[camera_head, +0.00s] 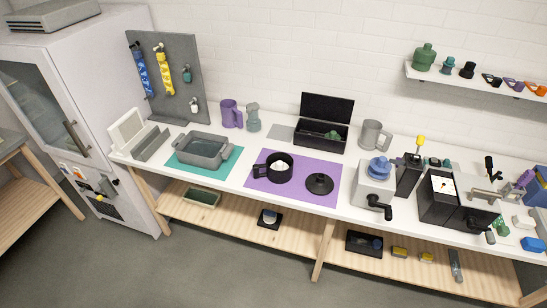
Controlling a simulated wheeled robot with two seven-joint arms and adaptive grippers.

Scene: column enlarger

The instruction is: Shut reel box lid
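The reel box (311,146) is a black box at the back of the white counter, near the wall. Its lid (327,107) is open and stands nearly upright at the rear edge, showing its dark inner face. Something dark green (332,135) lies inside the box, but its shape is too small to tell. Neither of my grippers shows in the head view.
A grey mug (374,135) stands right of the box, and a grey flat mat (281,132) lies at its left. In front, a purple mat (292,187) carries a black pot (279,172) and a round black lid (319,183). A grinder (376,188) stands further right.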

